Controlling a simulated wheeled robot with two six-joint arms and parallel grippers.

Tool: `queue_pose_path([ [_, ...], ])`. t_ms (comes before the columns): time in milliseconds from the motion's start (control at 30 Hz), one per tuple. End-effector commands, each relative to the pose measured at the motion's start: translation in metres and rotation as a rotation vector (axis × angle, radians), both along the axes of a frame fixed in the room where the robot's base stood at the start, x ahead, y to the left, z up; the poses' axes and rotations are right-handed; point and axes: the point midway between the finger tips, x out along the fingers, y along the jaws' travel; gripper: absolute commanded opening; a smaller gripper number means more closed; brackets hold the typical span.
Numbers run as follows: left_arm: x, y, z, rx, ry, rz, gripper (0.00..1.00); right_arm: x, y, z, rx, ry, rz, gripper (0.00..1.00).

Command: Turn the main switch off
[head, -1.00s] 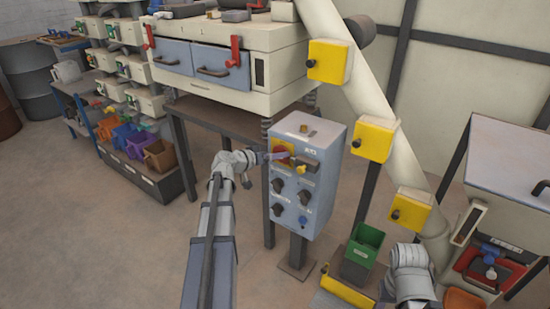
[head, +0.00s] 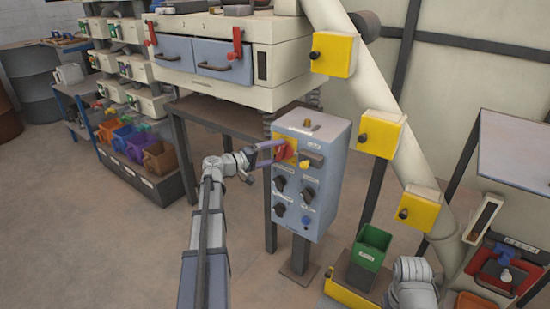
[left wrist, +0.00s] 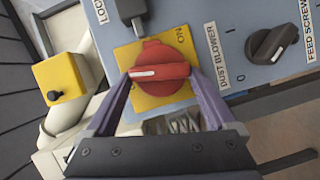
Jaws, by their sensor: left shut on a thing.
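The main switch is a red rotary knob (left wrist: 160,70) on a yellow plate (left wrist: 181,36) marked ON. In the left wrist view the white line on the knob lies nearly level, towards its left end. In the head view the knob (head: 284,149) sits near the top of the blue-grey control box (head: 325,165). My left gripper (left wrist: 160,78) has its two purple fingers on either side of the knob and is shut on it. In the head view my left gripper (head: 272,153) reaches the box from the left. My right gripper does not show.
Black knobs (left wrist: 273,43) for the dust blower and feed screw sit beside the switch. A grey part (left wrist: 128,10) stands close to the knob. A green bin (head: 369,248) and yellow boxes (head: 380,133) are right of the control box. Open floor lies at left.

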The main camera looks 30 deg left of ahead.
Motion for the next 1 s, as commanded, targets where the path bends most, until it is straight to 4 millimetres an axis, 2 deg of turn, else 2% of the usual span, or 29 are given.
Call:
queue_pose_path([
  [33,-0.001,0.0,-0.005,-0.029,0.005,-0.001,0.34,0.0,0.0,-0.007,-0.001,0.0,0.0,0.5],
  [300,-0.001,0.0,-0.006,-0.166,0.017,-0.002,0.34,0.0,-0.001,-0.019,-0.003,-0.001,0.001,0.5],
  [1000,-0.001,0.0,-0.004,-0.238,0.023,0.0,0.34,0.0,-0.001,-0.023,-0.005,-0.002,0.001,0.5],
])
